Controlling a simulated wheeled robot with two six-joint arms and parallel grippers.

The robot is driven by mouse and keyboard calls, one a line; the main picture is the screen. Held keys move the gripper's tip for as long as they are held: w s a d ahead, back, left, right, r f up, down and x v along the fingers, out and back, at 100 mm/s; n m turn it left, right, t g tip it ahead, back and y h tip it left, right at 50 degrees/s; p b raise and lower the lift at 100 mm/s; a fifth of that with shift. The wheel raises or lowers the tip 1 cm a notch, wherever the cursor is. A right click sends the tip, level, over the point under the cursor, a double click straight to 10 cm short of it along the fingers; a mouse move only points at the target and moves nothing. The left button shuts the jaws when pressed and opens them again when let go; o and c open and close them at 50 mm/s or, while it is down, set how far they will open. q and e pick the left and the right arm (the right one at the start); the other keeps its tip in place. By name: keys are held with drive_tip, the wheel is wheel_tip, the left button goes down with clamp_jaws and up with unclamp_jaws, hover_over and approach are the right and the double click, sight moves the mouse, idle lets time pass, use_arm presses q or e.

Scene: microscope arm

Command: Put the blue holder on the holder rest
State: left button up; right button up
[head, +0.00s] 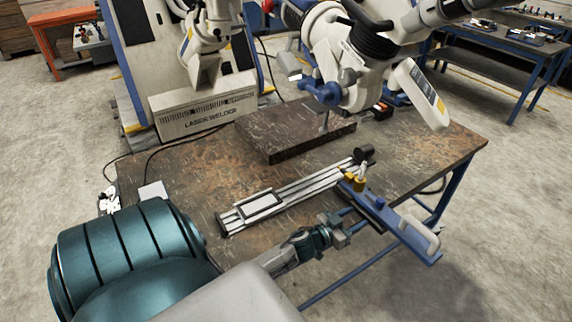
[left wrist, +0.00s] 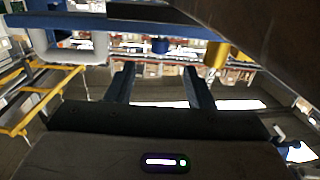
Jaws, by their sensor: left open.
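A long blue bar (head: 403,228) lies along the right front edge of the table, partly past it, with a white U-shaped handle (head: 420,236) at its near end. It carries a small blue peg (head: 380,203) and a yellow piece (head: 359,184). I cannot tell which part is the blue holder and which the rest. My left gripper (head: 352,217) is open and empty just left of the bar, apart from it. In the left wrist view, the fingertips (left wrist: 160,72) point toward the blue peg (left wrist: 160,46), with the yellow cylinder (left wrist: 215,54) to the right. My right gripper is not seen.
A silver rail (head: 300,190) lies on the table (head: 190,172) beside the bar. A dark block (head: 292,138) stands behind it, under the microscope head (head: 345,60), which has blue knobs. The laser welder (head: 205,110) is at back left. The table's left part is mostly clear.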

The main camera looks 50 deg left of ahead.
use_arm(q)
drive_tip(key=s+d+r, duration=0.3)
drive_tip(key=d+r, duration=0.3)
drive_tip(key=s+a+f+g+y, duration=0.1)
drive_tip(key=s+f+g, duration=0.15)
drive_tip(key=f, duration=0.85)
drive_tip(key=s+a+f+g+y, duration=0.15)
drive_tip(key=s+f, duration=0.25)
drive_tip(key=f, duration=0.7)
drive_tip(key=s+f+n+g, duration=0.1)
drive_tip(key=s+f+g, duration=0.2)
drive_tip(key=s+f, duration=0.5)
drive_tip(key=s+f+g, duration=0.2)
drive_tip(key=s+f, duration=0.3)
drive_tip(key=f, duration=0.5)
drive_tip(key=s+d+f+g, duration=0.1)
drive_tip(key=s+f+g, duration=0.2)
drive_tip(key=s, duration=1.1)
drive_tip(key=s+d+f+g, duration=0.1)
drive_tip(key=s+f+g, duration=0.3)
drive_tip(key=s+f, duration=0.6)
drive_tip(key=s, duration=0.4)
drive_tip(key=shift+s+f, duration=0.15)
drive_tip(key=shift+f, duration=0.05)
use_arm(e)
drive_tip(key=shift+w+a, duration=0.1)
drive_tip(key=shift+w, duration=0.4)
use_arm(q)
drive_tip(key=shift+d, duration=0.1)
